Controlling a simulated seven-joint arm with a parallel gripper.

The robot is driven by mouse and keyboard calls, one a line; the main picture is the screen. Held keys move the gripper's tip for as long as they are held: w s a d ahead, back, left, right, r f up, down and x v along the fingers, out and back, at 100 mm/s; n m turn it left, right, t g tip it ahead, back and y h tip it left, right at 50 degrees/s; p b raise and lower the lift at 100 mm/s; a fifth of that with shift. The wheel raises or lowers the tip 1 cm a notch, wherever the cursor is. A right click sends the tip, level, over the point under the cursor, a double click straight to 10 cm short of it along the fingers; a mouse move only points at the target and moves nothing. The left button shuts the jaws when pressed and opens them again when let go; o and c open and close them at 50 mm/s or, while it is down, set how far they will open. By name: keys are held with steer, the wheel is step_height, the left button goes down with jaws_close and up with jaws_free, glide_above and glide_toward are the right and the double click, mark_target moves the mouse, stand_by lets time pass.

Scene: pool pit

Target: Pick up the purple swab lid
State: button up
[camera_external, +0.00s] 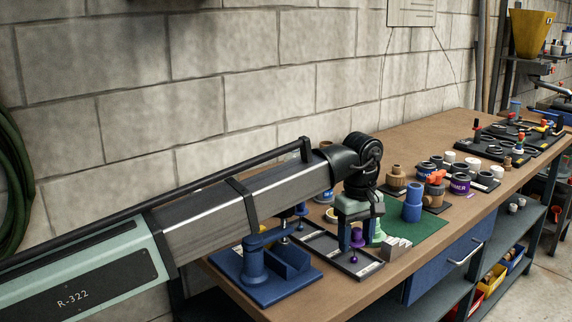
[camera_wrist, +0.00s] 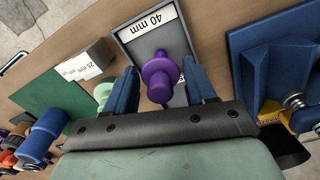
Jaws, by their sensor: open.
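The purple swab lid (camera_wrist: 160,72) is a flanged piece with a narrow knob. In the wrist view it stands over a grey tray (camera_wrist: 126,36) labelled "40 mm". My gripper (camera_wrist: 160,66) is open, with one blue finger on each side of the lid. Gaps show between the lid and both fingers in that view. In the external view my gripper (camera_external: 359,240) points down over the tray, and the purple lid (camera_external: 357,237) shows between the fingers. Its lower end is close to the tray, but I cannot tell whether it touches.
A pale green piece (camera_wrist: 102,92) and a grey labelled block (camera_wrist: 88,60) stand beside my gripper. A blue fixture (camera_external: 262,270) is on the opposite side. A blue cylinder (camera_external: 412,203) stands on the green mat (camera_external: 428,226). More parts crowd the bench (camera_external: 395,265) beyond.

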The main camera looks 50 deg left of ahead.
steer(key=shift+f, duration=1.35)
steer(key=shift+c, duration=0.5)
steer(key=c, duration=0.7)
steer(key=shift+r, duration=0.15)
